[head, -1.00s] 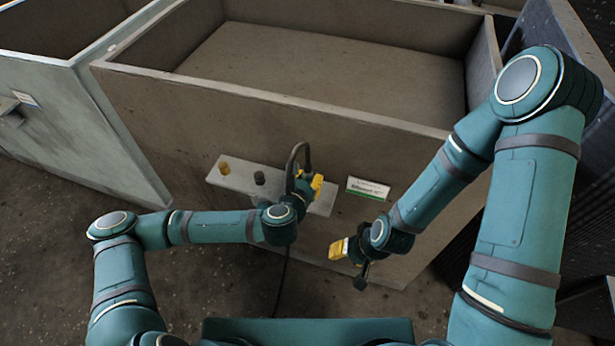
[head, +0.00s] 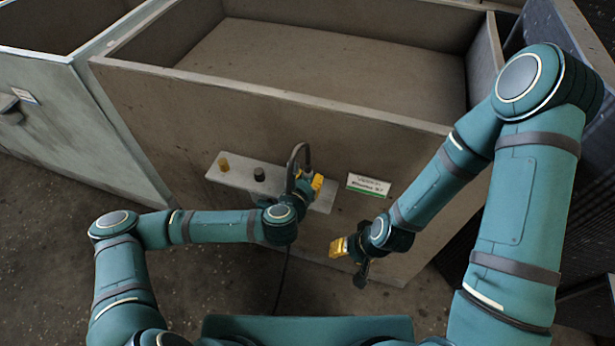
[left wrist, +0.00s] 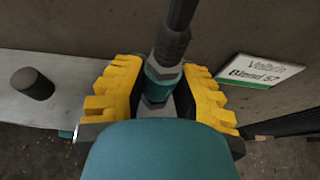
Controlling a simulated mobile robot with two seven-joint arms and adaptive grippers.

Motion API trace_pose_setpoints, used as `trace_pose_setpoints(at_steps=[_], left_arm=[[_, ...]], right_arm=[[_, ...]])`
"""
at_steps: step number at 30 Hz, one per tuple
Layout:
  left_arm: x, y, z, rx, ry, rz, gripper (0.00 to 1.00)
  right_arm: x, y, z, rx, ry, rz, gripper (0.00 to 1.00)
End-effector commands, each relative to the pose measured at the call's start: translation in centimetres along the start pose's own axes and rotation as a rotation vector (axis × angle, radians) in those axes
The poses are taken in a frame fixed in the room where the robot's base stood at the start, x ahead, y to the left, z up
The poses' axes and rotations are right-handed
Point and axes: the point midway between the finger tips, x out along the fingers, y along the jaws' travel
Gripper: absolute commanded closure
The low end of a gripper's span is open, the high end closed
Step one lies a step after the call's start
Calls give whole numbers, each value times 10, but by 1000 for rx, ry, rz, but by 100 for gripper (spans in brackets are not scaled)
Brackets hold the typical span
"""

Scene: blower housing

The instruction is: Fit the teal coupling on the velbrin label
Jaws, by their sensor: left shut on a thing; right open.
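My left gripper (head: 312,184) is shut on the teal coupling (left wrist: 163,80), which sits between its yellow fingers in the left wrist view. A dark hose rises from the coupling's top. A grey hex part shows just below the coupling; I cannot tell whether the coupling is seated on it. My right gripper (head: 339,247) is open and empty, below the label.
A pale plate (head: 238,176) juts from the brown bin's wall (head: 150,115). A grey-green bin (head: 90,125) stands to the left. The hose loops above my left gripper and hangs below.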

Motion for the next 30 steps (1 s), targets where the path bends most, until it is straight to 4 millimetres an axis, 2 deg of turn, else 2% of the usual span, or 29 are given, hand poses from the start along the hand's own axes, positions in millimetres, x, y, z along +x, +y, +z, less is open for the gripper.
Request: trace_pose_setpoints(at_steps=[20, 21, 23, 30], left_arm=[[6, 0, -15, 0, 0, -1, 100], [6, 0, -15, 0, 0, -1, 66], [6, 0, -14, 0, 0, -1, 45], [6, 0, -14, 0, 0, 0, 43]], right_arm=[[7, 3, 1, 0, 0, 0, 53], [7, 3, 1, 0, 0, 0, 53], [7, 3, 1, 0, 0, 0, 53], [7, 3, 1, 0, 0, 0, 53]])
